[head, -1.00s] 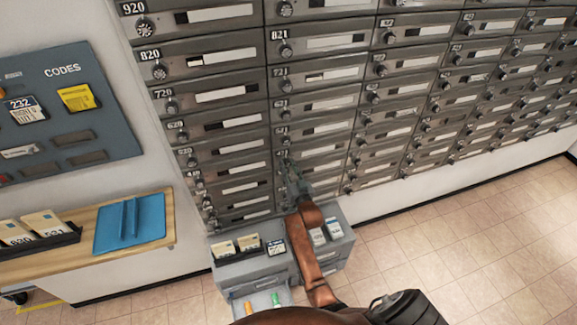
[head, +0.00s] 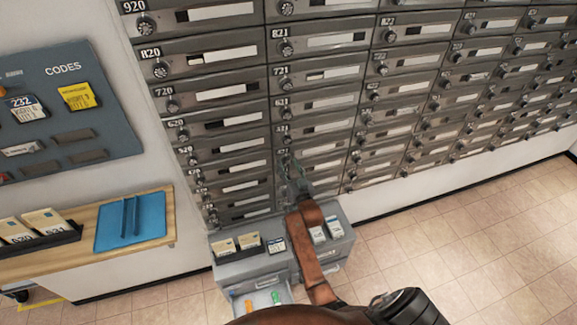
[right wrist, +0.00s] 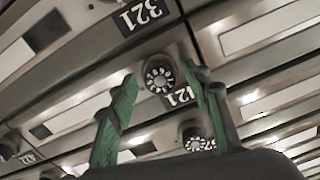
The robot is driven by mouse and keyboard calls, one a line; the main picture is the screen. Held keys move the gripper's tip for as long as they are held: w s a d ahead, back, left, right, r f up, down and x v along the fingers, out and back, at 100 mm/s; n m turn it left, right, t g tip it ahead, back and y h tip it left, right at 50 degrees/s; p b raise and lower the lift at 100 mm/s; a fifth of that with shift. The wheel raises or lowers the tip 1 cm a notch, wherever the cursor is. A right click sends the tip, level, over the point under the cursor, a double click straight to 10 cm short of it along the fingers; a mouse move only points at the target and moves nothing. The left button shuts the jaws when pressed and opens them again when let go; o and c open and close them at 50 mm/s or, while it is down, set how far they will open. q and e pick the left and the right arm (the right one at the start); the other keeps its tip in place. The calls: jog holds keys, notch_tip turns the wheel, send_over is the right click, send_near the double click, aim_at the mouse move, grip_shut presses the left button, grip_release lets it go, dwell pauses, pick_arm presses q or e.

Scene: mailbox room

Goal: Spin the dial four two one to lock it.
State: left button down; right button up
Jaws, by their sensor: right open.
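The mailbox wall (head: 230,60) fills the back, with a numbered dial and a label slot on each door. My right gripper (head: 291,172) reaches low into the second column, over the doors below 621. In the right wrist view, the open right gripper (right wrist: 164,78) has one green finger on each side of a round dial (right wrist: 160,74). The fingers look apart from the dial. A 321 plate (right wrist: 140,15) shows above. My left gripper is not in view.
A grey cabinet (head: 240,270) with an open drawer stands below my right arm, with cards on top. Tiled floor (head: 470,240) at the right is clear.

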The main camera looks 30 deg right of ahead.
jog(key=v, duration=0.7)
jog(key=shift+s, duration=0.25)
jog(key=s+a+f+n+g+y, duration=0.1)
jog(key=s+a+f+g, duration=0.35)
jog(key=f, duration=0.85)
jog(key=s+a+f+n+g+y, duration=0.1)
jog(key=s+f, duration=0.6)
jog(key=f, duration=0.6)
jog(key=s+a+f+n+g+y, duration=0.1)
jog(key=s+a+f+n+g, duration=0.3)
jog(key=f, duration=0.8)
jog(key=s+f+g, duration=0.2)
jog(key=s+f, duration=0.5)
jog(key=s, duration=0.8)
jog(key=s+f+g, duration=0.2)
jog(key=s+f, duration=0.5)
jog(key=s, duration=0.8)
jog(key=s+d+f+g, duration=0.1)
jog(key=s+f+g, duration=0.2)
jog(key=s+f, duration=0.4)
jog(key=s, duration=0.8)
jog(key=shift+f+y, duration=0.2)
jog(key=shift+y, duration=0.2)
jog(key=shift+d, duration=0.1)
